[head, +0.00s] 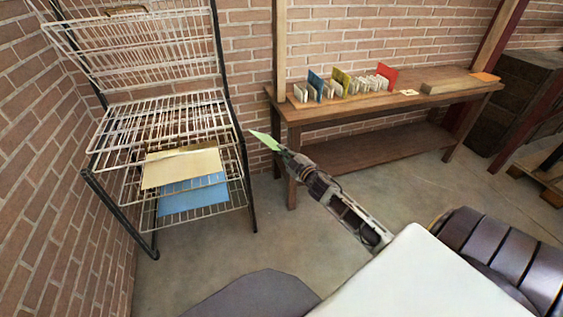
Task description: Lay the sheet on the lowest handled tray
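A thin pale green sheet (264,139), seen nearly edge-on, is at the tip of my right gripper (281,151). The gripper appears shut on it and holds it in the air, just right of the wire rack in the picture. The black-framed rack (248,190) has several wire trays. Upper trays (135,50) are tilted up; lower ones lie about flat. A cream sheet (180,169) lies on one lower tray. A blue sheet (193,196) lies on a tray (222,208) below it. My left gripper is out of view.
A wooden table (380,109) with several small upright cards (345,85) and a wooden block (450,86) stands against the brick wall. Dark crates (520,95) stand at the right. Concrete floor (290,240) is clear between rack and table.

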